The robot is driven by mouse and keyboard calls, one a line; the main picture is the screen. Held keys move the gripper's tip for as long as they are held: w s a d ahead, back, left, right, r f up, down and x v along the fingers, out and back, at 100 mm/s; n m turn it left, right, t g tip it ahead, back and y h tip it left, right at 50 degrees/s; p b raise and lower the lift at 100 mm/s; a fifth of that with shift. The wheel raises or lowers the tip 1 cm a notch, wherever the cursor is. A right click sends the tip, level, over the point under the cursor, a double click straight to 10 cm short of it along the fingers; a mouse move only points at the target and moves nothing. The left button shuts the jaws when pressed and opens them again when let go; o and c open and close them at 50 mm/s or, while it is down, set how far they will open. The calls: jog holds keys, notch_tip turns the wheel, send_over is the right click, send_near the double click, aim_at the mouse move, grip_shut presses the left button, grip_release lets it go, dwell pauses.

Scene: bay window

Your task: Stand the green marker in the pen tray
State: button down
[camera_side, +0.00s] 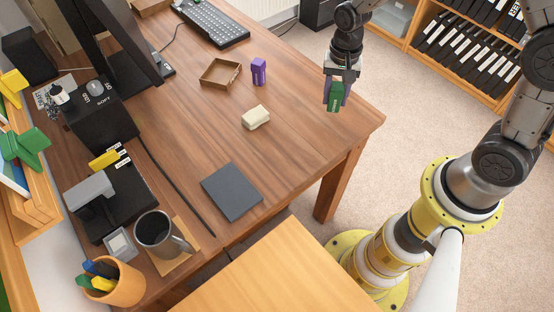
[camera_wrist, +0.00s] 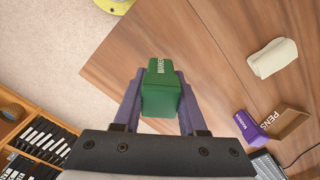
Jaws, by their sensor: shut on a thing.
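The green marker (camera_side: 335,97) is a short, thick block with a white label. My gripper (camera_side: 338,82) is shut on it and holds it in the air, roughly upright, near the table's right edge in the side view. In the wrist view the marker (camera_wrist: 161,95) sits between the two fingers of my gripper (camera_wrist: 160,108). The pen tray (camera_side: 220,74) is a shallow open brown box at the back of the table, apart from the gripper.
A purple marker (camera_side: 259,71) stands just right of the tray. A cream lump (camera_side: 256,117) lies in front of them. A dark flat square (camera_side: 231,191), a mug (camera_side: 153,230), an orange pen cup (camera_side: 127,290) and a keyboard (camera_side: 213,22) are farther off. The table's right part is bare.

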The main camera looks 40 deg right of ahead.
jog(key=s+a+r+m, duration=0.3)
jog(key=s+a+m, duration=0.1)
jog(key=s+a, duration=0.2)
jog(key=s+a+r+m, duration=0.4)
jog(key=s+a, duration=0.2)
jog(key=shift+s+a, duration=0.3)
jog(key=shift+s, duration=0.05)
jog(key=w+a+f, duration=0.2)
jog(key=w, duration=0.1)
jog(key=w+a+f, duration=0.2)
jog(key=w+f, duration=0.1)
jog(key=w, duration=0.1)
jog(key=w+a+f, duration=0.2)
jog(key=w+f, duration=0.1)
jog(key=shift+w+a+f, duration=0.15)
jog(key=shift+w+f, duration=0.05)
jog(key=shift+w, duration=0.2)
jog(key=shift+w+a+f, duration=0.25)
jog(key=shift+w+f, duration=0.2)
jog(key=shift+f, duration=0.15)
jog(key=shift+w+a+f, duration=0.1)
jog(key=shift+f, duration=0.7)
jog(key=shift+w+a+f, duration=0.1)
jog(key=shift+f, duration=0.65)
jog(key=shift+d+f, duration=0.1)
jog(key=shift+f, duration=0.1)
